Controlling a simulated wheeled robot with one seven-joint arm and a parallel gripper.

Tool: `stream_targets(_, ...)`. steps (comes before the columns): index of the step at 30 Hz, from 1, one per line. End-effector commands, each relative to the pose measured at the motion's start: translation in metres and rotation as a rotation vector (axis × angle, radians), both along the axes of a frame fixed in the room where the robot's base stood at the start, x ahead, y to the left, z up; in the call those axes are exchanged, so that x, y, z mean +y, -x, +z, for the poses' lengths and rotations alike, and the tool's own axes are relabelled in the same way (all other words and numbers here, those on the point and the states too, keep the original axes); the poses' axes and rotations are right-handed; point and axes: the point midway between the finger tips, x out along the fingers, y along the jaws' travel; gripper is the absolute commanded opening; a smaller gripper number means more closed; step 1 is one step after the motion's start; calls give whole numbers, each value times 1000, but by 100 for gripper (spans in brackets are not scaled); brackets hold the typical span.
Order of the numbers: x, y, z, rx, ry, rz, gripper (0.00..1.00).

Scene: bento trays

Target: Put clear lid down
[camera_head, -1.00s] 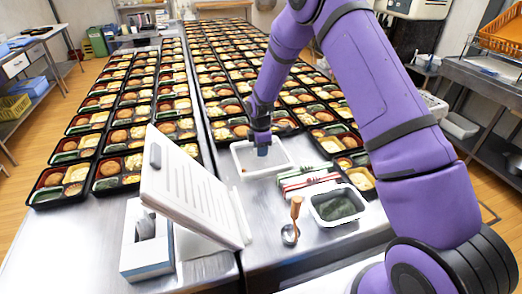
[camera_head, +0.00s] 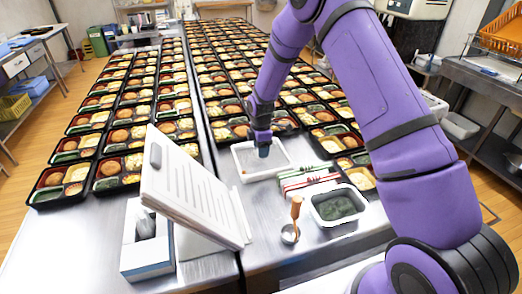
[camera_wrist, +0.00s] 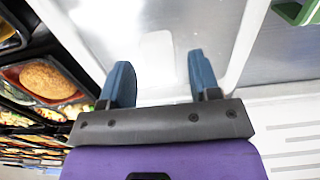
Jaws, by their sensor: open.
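My gripper (camera_head: 263,150) is over the white rectangular tray (camera_head: 284,170) on the steel table. In the wrist view its two blue fingers (camera_wrist: 160,70) are spread apart, with nothing clearly held between them. The white tray (camera_wrist: 236,60) lies beyond the fingers there. A pale, rounded patch (camera_wrist: 157,52) shows on the tray's inside between the fingertips; I cannot tell if it is the clear lid or a reflection. No clear lid stands out surely in the head view.
Filled bento trays (camera_head: 125,168) stand in long rows at the left and behind. Red and green packets (camera_head: 308,178), a white tub (camera_head: 338,206) of dark green food and a wooden-handled ladle (camera_head: 296,212) are close right. A white clipboard-like stand (camera_head: 190,190) tilts at front left.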

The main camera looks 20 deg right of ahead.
Motion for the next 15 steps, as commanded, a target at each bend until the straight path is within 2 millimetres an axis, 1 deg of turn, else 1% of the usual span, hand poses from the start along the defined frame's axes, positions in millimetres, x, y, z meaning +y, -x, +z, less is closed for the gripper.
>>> stream_targets(9,-1,-1,63,-4,0,-1,57)
stream_targets(12,0,0,81,-3,0,-1,57)
stream_targets(15,-1,0,94,-2,0,-1,57)
